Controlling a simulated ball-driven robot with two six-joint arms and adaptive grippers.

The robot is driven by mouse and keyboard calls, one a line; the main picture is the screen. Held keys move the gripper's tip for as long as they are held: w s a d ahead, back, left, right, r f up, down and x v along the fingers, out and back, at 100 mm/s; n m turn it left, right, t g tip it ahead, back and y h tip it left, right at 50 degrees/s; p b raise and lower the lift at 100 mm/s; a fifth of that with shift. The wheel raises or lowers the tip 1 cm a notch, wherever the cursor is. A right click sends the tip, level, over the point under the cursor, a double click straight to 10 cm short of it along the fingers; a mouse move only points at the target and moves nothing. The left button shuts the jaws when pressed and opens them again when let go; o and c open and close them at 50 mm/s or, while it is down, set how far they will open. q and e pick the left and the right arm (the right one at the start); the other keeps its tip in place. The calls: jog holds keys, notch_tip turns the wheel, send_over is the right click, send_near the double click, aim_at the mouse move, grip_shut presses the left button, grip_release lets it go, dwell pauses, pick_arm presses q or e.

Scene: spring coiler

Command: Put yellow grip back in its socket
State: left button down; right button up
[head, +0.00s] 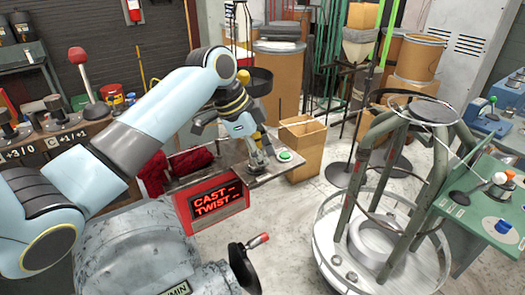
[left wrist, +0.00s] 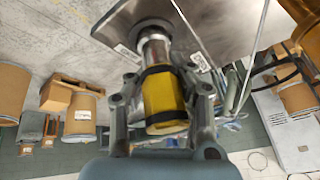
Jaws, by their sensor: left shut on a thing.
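The yellow grip (left wrist: 165,98), with black bands and a silvery shaft, sits between the two fingers of my left gripper (left wrist: 163,112) in the left wrist view. The gripper is shut on it. The shaft meets a dark round collar (left wrist: 152,30) on a grey metal plate; I cannot tell how deep it is seated. In the head view my left gripper (head: 256,147) is over the metal shelf (head: 232,172), left of a green button (head: 284,155). The grip is mostly hidden there. My right gripper is not in view.
Below the shelf is a red display box (head: 212,204) reading CAST and TWIST. An open cardboard box (head: 303,145) stands right of the shelf. A large frame stand (head: 355,205) stands further right.

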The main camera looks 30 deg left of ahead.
pick_arm(q)
jog(key=c, duration=1.2)
grip_release()
jog(key=shift+f, duration=0.1)
jog(key=shift+c, duration=0.2)
jog(key=b+v, duration=0.1)
jog(key=v, duration=1.1)
jog(key=shift+s, duration=0.1)
